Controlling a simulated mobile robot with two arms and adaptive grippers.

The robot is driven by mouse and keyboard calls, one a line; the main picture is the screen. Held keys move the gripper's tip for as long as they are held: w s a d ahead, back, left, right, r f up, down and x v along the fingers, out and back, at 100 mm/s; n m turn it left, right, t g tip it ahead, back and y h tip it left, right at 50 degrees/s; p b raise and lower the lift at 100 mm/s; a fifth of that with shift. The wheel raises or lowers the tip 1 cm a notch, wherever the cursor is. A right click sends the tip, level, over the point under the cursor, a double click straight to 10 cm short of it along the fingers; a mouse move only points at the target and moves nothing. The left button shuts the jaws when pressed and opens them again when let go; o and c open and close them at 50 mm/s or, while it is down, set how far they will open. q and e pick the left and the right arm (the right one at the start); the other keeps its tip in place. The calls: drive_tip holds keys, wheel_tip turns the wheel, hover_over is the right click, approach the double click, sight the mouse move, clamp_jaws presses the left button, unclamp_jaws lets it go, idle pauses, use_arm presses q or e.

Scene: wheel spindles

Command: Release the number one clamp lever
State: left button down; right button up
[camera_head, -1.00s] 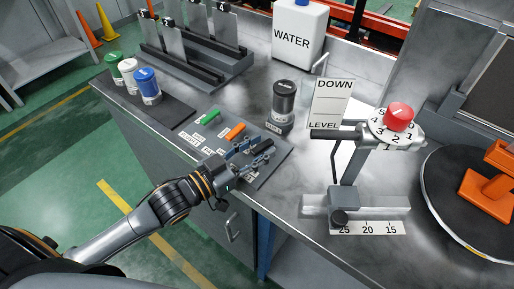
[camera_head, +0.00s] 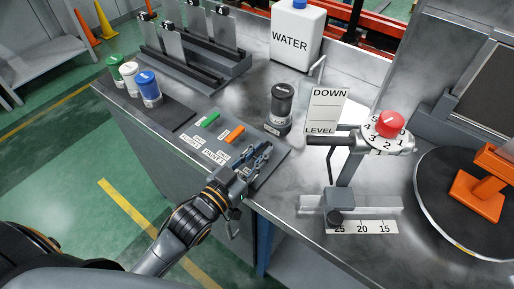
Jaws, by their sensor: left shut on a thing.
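My left gripper (camera_head: 258,157) is at the right end of a dark panel (camera_head: 270,171) near the front edge of the bench. It is shut on a small blue part, mostly hidden by the fingers. A green handle (camera_head: 209,120) and an orange handle (camera_head: 234,135) lie in the same row, with white labels beside them. I cannot tell which part is the number one clamp lever. A black lever (camera_head: 327,141) sticks out left from a stand with a red knob (camera_head: 389,123) and a numbered dial (camera_head: 387,142); nothing touches it. My right gripper is not in view.
A black canister (camera_head: 280,106) stands behind the panel, beside a DOWN/LEVEL sign (camera_head: 325,110). Green, white and blue-capped bottles (camera_head: 147,92) stand at left. A WATER jug (camera_head: 297,38) and a metal rack (camera_head: 190,60) are behind. A round turntable (camera_head: 440,205) is at right.

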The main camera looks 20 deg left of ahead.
use_arm(q)
drive_tip(key=shift+r+y, duration=0.1)
drive_tip(key=shift+y, duration=0.2)
drive_tip(key=c, duration=1.3)
unclamp_jaws()
drive_tip(key=shift+s, duration=0.1)
drive_tip(key=shift+s+a, duration=0.1)
drive_tip(key=shift+s, duration=0.2)
drive_tip(key=v, duration=1.1)
drive_tip(key=shift+s, duration=0.1)
drive_tip(key=shift+f, duration=0.2)
